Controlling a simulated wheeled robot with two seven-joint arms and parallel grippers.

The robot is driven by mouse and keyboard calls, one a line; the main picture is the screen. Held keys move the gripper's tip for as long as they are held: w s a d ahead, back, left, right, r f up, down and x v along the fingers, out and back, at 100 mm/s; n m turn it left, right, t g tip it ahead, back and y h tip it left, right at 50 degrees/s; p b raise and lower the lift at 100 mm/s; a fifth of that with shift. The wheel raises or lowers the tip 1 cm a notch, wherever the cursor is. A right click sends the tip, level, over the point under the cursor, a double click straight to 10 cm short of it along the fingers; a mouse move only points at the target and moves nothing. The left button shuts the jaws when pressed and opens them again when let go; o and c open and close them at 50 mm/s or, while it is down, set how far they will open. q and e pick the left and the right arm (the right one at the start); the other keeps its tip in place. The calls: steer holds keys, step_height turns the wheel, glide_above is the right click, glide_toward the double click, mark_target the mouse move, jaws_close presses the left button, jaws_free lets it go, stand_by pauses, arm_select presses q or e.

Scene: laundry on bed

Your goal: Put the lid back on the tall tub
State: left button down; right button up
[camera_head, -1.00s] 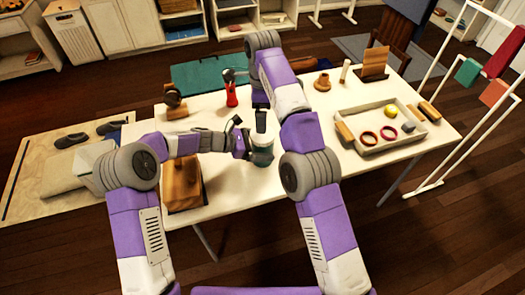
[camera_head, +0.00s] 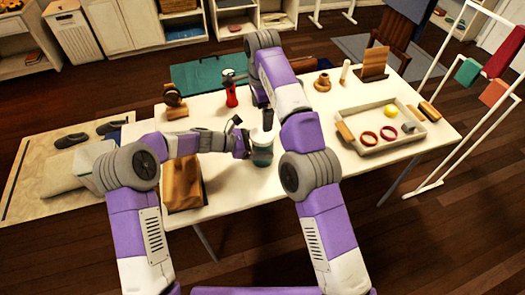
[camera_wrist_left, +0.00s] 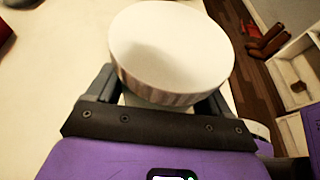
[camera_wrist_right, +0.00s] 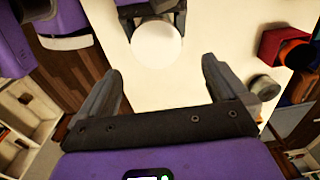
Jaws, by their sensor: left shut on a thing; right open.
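The tall tub (camera_head: 262,156), teal and white, stands upright on the table. My left gripper (camera_head: 245,146) is shut on its side. The round white lid (camera_head: 262,138) lies on top of the tub and looks level. In the left wrist view the lid (camera_wrist_left: 170,45), with a ribbed edge, covers the tub's mouth just beyond the fingers. I cannot tell whether it is fully seated. My right gripper (camera_wrist_right: 160,66) is open and empty, with the lid (camera_wrist_right: 157,45) in front of its fingertips and apart from them. In the head view it is mostly hidden by its arm.
A red container (camera_head: 231,96) stands behind the tub, left of my right arm. A pale tray (camera_head: 375,148) with rings and a yellow ball lies at the right. A brown stand (camera_head: 175,102) is at the back left.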

mark_target(262, 134)
steer(key=n, duration=0.5)
steer(key=shift+w+a+r+n, duration=0.1)
steer(key=shift+w+r+n, duration=0.15)
steer(key=shift+n, duration=0.15)
steer(key=n, duration=2.2)
steer(key=shift+f, duration=0.1)
steer(key=n, duration=0.4)
steer(key=shift+s+f, duration=0.3)
steer(key=shift+s, duration=0.1)
steer(key=shift+f, duration=3.95)
